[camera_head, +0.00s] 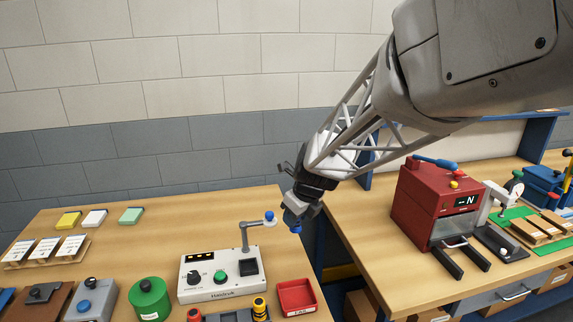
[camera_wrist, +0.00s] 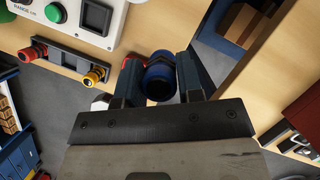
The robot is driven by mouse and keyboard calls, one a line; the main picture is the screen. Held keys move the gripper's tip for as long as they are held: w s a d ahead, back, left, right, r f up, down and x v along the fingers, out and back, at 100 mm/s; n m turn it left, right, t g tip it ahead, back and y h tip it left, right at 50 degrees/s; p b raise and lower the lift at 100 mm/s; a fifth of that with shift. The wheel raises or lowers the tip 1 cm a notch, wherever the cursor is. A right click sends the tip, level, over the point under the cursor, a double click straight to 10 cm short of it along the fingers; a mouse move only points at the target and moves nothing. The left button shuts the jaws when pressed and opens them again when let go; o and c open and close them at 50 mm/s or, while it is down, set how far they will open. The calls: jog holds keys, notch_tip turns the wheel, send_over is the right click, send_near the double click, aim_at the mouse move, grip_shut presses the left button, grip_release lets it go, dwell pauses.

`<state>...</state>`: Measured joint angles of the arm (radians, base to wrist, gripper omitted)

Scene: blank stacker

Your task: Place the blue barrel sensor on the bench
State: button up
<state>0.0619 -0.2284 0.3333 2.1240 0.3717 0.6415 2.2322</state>
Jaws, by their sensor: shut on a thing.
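My gripper (camera_head: 294,212) is shut on the blue barrel sensor (camera_head: 295,228), which hangs from the fingertips near the right edge of the left bench (camera_head: 200,235). In the wrist view the blue barrel sensor (camera_wrist: 160,84) shows as a dark blue cylinder with a round end, between the two fingers of my gripper (camera_wrist: 160,78). I cannot tell its exact height, but it appears held clear of the bench top.
A white control box (camera_head: 218,280) with a grey bent arm and blue knob (camera_head: 269,216) stands left of my gripper. A red tray (camera_head: 297,297) sits at the bench's right edge. A gap separates the right bench, which holds a red machine (camera_head: 432,205). Bare wood lies behind the box.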

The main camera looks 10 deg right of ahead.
jog(key=w+d+m, duration=0.1)
jog(key=w+d, duration=0.2)
jog(key=d, duration=0.1)
jog(key=w+d+m, duration=0.1)
jog(key=w+d, duration=0.3)
jog(key=w+d+f+m+h, duration=0.1)
jog(key=w+d, duration=0.2)
jog(key=w, duration=0.1)
jog(key=shift+d+t, duration=0.3)
jog(key=shift+d, duration=0.1)
jog(key=w+d+f+m+h, duration=0.15)
jog(key=w+d, duration=0.25)
jog(key=d, duration=0.4)
jog(key=w+d+f+m, duration=0.2)
jog(key=w+d, duration=0.2)
jog(key=d, duration=0.4)
jog(key=f, duration=0.5)
jog(key=shift+w, duration=0.25)
jog(key=shift+w+d, duration=0.1)
jog(key=shift+w, duration=0.05)
jog(key=w+d, duration=0.1)
jog(key=w, duration=0.4)
jog(key=w+d+f, duration=0.1)
jog(key=w+d, duration=0.1)
jog(key=w, duration=0.3)
jog(key=w+d, duration=0.2)
jog(key=w, duration=0.3)
jog(key=shift+d+f, duration=0.1)
jog(key=shift+f, duration=0.1)
jog(key=shift+s, duration=0.1)
